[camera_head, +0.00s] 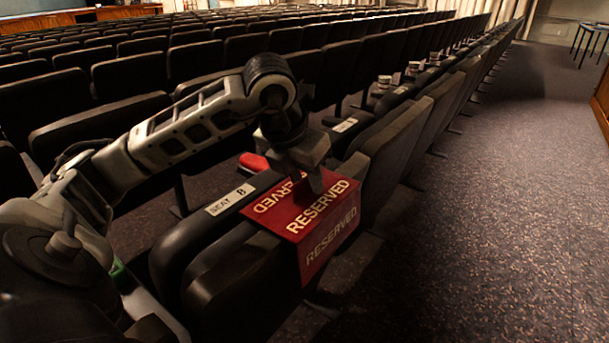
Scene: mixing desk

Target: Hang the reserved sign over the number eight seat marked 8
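The red reserved sign (318,225) lies folded over the top of a dark seat back in the middle. One panel lies across the top and another hangs down the aisle-facing side, both lettered RESERVED. A white label (230,199) on that seat's top edge, left of the sign, reads SEAT and what looks like 8 or B. My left gripper (308,184) points down at the sign's upper panel, its fingers at or just above it. They hide part of the lettering, and I cannot tell if they grip it. My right gripper is not in view.
A red object (253,162) shows just behind the sign. The seat behind carries another white label (345,125). Rows of dark seats (130,80) fill the left and back. The carpeted aisle (490,220) on the right is clear, with a wooden edge (603,105) at far right.

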